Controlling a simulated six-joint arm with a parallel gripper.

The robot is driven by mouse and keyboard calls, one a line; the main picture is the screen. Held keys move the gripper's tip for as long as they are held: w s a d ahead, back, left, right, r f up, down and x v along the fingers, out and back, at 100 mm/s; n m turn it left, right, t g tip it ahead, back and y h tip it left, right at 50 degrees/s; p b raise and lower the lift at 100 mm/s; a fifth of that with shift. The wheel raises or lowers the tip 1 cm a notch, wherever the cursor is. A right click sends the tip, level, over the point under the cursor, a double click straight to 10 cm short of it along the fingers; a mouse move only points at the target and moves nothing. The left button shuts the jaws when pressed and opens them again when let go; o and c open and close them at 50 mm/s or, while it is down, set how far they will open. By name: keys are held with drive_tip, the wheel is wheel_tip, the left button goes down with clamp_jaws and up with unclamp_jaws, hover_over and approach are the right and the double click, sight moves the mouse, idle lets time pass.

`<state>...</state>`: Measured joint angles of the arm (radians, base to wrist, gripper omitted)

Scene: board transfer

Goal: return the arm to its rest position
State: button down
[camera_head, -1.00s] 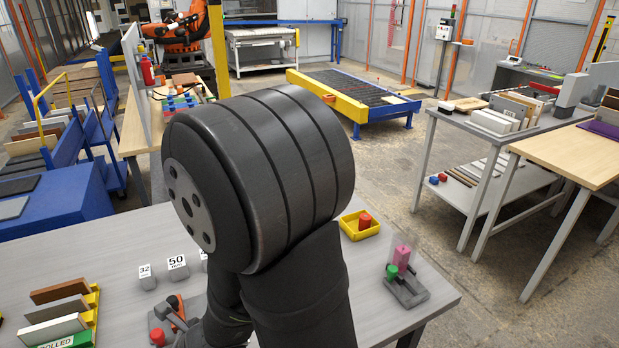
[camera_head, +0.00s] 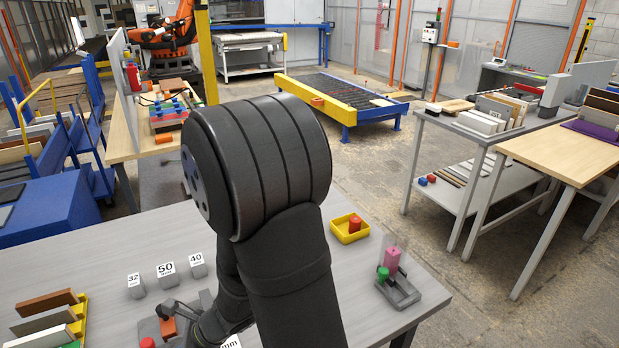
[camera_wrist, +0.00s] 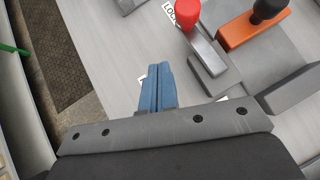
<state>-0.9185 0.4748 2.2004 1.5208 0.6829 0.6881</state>
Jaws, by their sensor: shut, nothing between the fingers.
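My gripper (camera_wrist: 161,88) shows in the wrist view as two blue fingers pressed together, with nothing between them. It is above the grey table (camera_wrist: 108,90), and a small white label shows partly behind the fingers. In the head view my arm covers the middle of the picture, and the fingers cannot be made out there. A red knob (camera_wrist: 187,13) on a grey bar and an orange block with a black knob (camera_wrist: 268,10) are ahead and to the right of the fingers, apart from them.
On the grey table (camera_head: 100,240) are weight blocks marked 32, 50 and 40 (camera_head: 166,276), a rack of boards (camera_head: 45,318), a yellow tray (camera_head: 341,238) with a red cylinder, and a grey fixture (camera_head: 400,292) with green and pink parts. The table's right edge is near the fixture.

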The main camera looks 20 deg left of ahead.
drive_tip(key=shift+w+d, duration=0.4)
drive_tip(key=shift+d, duration=0.1)
drive_tip(key=shift+w+d+n+g+h, duration=0.3)
drive_tip(key=shift+w+n+g, duration=0.15)
drive_tip(key=shift+n, duration=0.25)
drive_tip(key=shift+w+d+n+g+h, duration=0.3)
drive_tip(key=shift+n+g, duration=0.15)
drive_tip(key=shift+n, duration=0.25)
drive_tip(key=shift+w, duration=0.1)
drive_tip(key=shift+s+a, duration=0.1)
drive_tip(key=shift+s, duration=0.2)
drive_tip(key=shift+s+a+m+t+y, duration=0.35)
drive_tip(key=shift+m+t, duration=0.1)
drive_tip(key=shift+m, duration=0.25)
drive_tip(key=shift+s+a+m+t+y, duration=0.25)
drive_tip(key=shift+s+m+t, duration=0.15)
drive_tip(key=shift+m, duration=0.3)
drive_tip(key=shift+s+a+t, duration=0.25)
drive_tip(key=shift+s+a, duration=0.3)
drive_tip(key=shift+a, duration=0.15)
drive_tip(key=shift+s+a+m+t+y, duration=0.25)
drive_tip(key=shift+a+m+t, duration=0.35)
drive_tip(key=shift+m, duration=0.6)
